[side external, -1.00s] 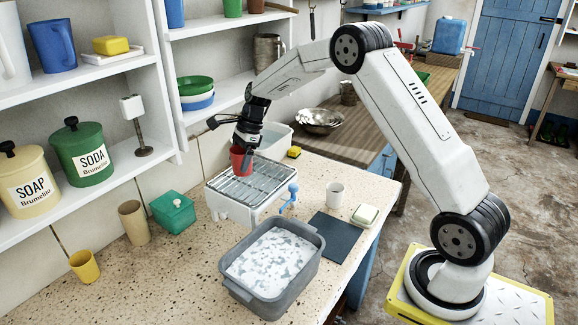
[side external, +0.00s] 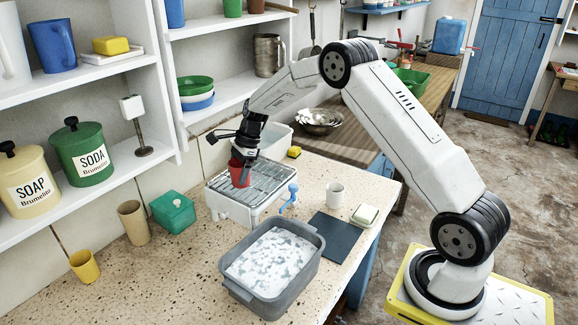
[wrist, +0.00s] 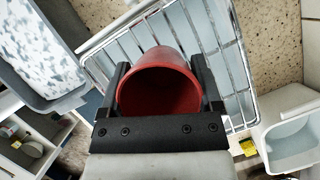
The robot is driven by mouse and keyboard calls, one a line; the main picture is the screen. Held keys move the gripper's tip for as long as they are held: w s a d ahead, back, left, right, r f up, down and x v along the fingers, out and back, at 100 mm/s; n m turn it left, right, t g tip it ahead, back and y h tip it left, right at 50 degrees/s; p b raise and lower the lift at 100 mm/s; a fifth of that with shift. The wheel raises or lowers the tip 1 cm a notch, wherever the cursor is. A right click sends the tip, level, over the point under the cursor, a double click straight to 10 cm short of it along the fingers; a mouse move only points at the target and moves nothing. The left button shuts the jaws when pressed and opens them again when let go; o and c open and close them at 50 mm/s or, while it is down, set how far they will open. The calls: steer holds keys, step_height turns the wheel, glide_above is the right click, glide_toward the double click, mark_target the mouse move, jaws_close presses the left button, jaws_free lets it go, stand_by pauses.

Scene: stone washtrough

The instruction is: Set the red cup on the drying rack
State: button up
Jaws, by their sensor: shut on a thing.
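The red cup (side external: 238,176) is held upright by my gripper (side external: 241,160) over the drying rack (side external: 262,186), a white tray with metal wires on top. Its base is at or just above the wires; I cannot tell if it touches. In the wrist view my gripper (wrist: 160,66) has one black finger on each side of the red cup (wrist: 160,92), and its open mouth faces the camera. The rack's wires (wrist: 220,42) show behind the cup.
A grey basin of suds (side external: 312,272) stands in front of the rack. A white mug (side external: 335,195), dark mat (side external: 332,234) and soap dish (side external: 365,215) are to the right. A pale tub (side external: 275,138) stands behind, a green box (side external: 173,212) to the left. The rack looks otherwise empty.

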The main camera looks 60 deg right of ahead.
steer(key=o, duration=1.1)
steer(key=shift+f, duration=0.1)
steer(key=shift+o, duration=0.2)
steer(key=v, duration=1.2)
